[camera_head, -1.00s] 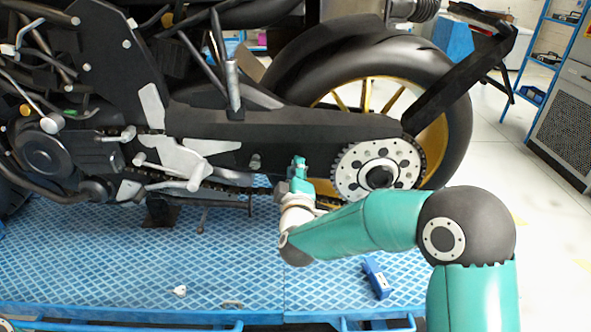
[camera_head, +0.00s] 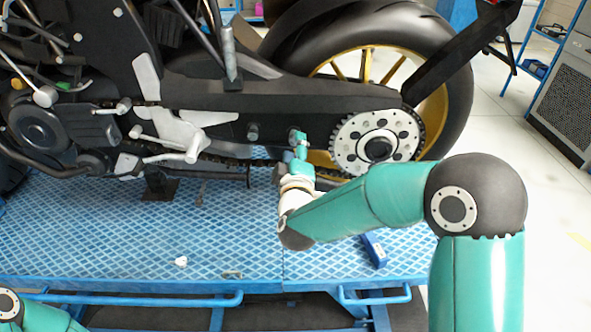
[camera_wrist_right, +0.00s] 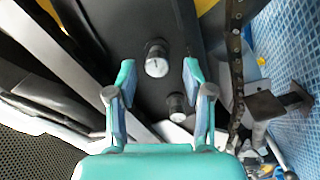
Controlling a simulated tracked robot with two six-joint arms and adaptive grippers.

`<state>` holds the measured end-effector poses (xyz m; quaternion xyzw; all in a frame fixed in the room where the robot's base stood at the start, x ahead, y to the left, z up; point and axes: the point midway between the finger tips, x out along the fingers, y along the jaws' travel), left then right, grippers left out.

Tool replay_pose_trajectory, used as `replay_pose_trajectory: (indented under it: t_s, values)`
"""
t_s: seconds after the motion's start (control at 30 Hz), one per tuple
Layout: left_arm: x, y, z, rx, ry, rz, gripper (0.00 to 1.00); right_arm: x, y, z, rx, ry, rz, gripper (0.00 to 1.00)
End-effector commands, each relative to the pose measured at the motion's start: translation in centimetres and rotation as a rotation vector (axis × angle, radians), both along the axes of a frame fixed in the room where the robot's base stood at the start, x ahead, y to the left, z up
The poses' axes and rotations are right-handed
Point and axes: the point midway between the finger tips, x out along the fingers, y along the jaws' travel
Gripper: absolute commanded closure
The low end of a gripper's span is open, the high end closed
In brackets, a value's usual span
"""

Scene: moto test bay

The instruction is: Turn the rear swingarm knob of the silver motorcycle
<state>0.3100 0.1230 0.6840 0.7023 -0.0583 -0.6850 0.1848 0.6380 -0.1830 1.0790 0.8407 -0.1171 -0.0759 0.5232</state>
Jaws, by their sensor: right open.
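The motorcycle shows side-on, with a black swingarm (camera_head: 195,97) along its lower rear. Two round knobs sit on the swingarm: the rear knob (camera_head: 297,137), nearer the sprocket, and a front knob (camera_head: 253,132). In the right wrist view my right gripper (camera_wrist_right: 160,72) is open and empty. There the rear knob (camera_wrist_right: 157,58), with a pale face, appears between the fingertips, apart from both. The front knob (camera_wrist_right: 177,107) is nearer the palm. My left gripper is out of view.
The sprocket (camera_head: 350,143) and rear wheel (camera_head: 455,80) are just right of the right gripper. The chain (camera_wrist_right: 237,60) runs beside it. A blue lift platform (camera_head: 130,240) lies below, with a blue box (camera_head: 373,250) and small parts.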

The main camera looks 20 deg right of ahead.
Motion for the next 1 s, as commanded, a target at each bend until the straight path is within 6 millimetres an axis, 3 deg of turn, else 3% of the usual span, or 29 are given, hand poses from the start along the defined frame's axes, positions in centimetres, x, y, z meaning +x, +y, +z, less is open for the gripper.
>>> replay_pose_trajectory:
  t_s: [0.2,0.43,0.6,1.0]
  values:
    - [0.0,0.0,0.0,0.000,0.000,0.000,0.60,-4.4,1.4,-0.1,0.000,0.002,0.004,0.49]
    - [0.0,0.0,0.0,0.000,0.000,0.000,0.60,-7.8,2.3,-0.2,0.001,0.003,0.002,0.49]
    - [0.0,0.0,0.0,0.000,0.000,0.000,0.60,-8.7,2.5,-0.2,0.000,0.003,0.000,0.49]
    - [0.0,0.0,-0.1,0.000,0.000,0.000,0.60,-8.7,2.5,-0.2,0.000,0.004,0.000,0.49]
